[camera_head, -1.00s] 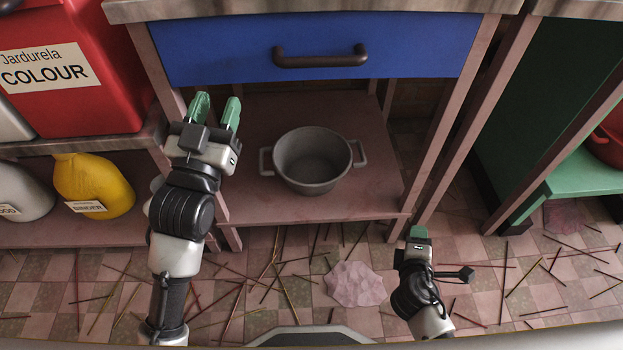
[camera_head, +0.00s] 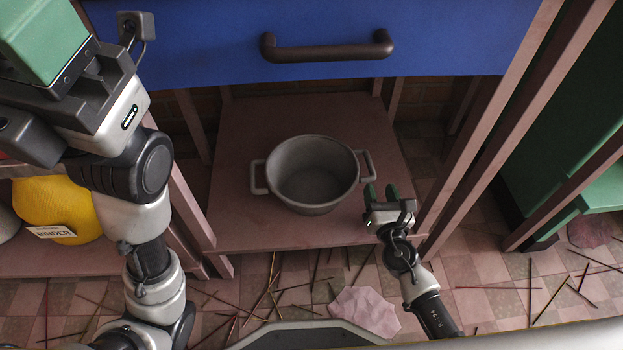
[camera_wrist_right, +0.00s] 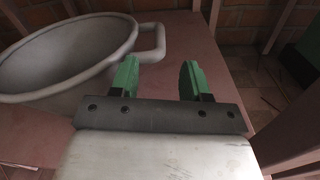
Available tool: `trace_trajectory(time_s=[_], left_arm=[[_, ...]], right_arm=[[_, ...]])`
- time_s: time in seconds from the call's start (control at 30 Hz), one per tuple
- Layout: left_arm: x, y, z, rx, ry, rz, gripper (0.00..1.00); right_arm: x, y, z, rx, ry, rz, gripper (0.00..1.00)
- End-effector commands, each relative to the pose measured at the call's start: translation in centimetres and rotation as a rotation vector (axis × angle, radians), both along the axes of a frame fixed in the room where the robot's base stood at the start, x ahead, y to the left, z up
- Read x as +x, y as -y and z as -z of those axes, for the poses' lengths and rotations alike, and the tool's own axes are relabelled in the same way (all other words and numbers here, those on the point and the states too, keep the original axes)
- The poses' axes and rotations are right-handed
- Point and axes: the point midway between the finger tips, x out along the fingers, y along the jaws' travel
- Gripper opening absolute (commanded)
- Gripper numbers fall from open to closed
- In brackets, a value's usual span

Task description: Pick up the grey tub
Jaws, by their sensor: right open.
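The grey tub (camera_head: 312,174) stands upright and looks empty on a low reddish-brown shelf (camera_head: 240,222) under the blue drawer. It has a loop handle on each side. My right gripper (camera_head: 381,190) is open and empty, just in front of and beside the tub's right handle (camera_head: 367,164). In the right wrist view the tub (camera_wrist_right: 60,60) fills the left side, and its handle (camera_wrist_right: 154,46) lies just beyond the left finger of the open right gripper (camera_wrist_right: 160,78). My left gripper (camera_head: 45,40) is raised large at the upper left; its fingertips are cut off or hidden.
A blue drawer (camera_head: 200,50) with a dark handle (camera_head: 325,50) hangs above the shelf. Wooden posts (camera_head: 490,130) stand to the right. A yellow binder sack (camera_head: 50,205) is at left. Incense sticks and a pink patch (camera_head: 362,312) lie on the tiled floor.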

Motion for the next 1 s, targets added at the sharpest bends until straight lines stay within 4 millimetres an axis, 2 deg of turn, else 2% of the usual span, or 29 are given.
trace_trajectory(time_s=[0.03, 0.27, 0.53, 0.63, 0.87, 1.0], left_arm=[[-0.1, 0.0, 0.0, 0.000, 0.004, -0.001, 0.43], [-0.3, 0.0, 0.0, 0.001, 0.013, -0.001, 0.43], [-1.3, 0.1, -0.5, 0.003, 0.056, -0.004, 0.43], [-1.4, 0.1, -0.6, 0.004, 0.061, -0.005, 0.43], [-1.4, 0.1, -0.7, 0.005, 0.060, -0.005, 0.43], [-1.4, 0.1, -0.7, 0.006, 0.060, -0.004, 0.43]], right_arm=[[0.8, -0.1, 0.1, 0.002, 0.002, 0.001, 0.47], [2.6, -0.2, 0.2, 0.005, -0.001, 0.002, 0.47], [6.4, -0.6, 0.4, 0.005, 0.000, 0.002, 0.47], [7.0, -0.7, 0.4, 0.004, -0.002, 0.001, 0.47], [7.1, -0.7, 0.3, 0.004, -0.002, 0.001, 0.47], [7.1, -0.7, 0.3, 0.004, -0.002, 0.001, 0.25]])
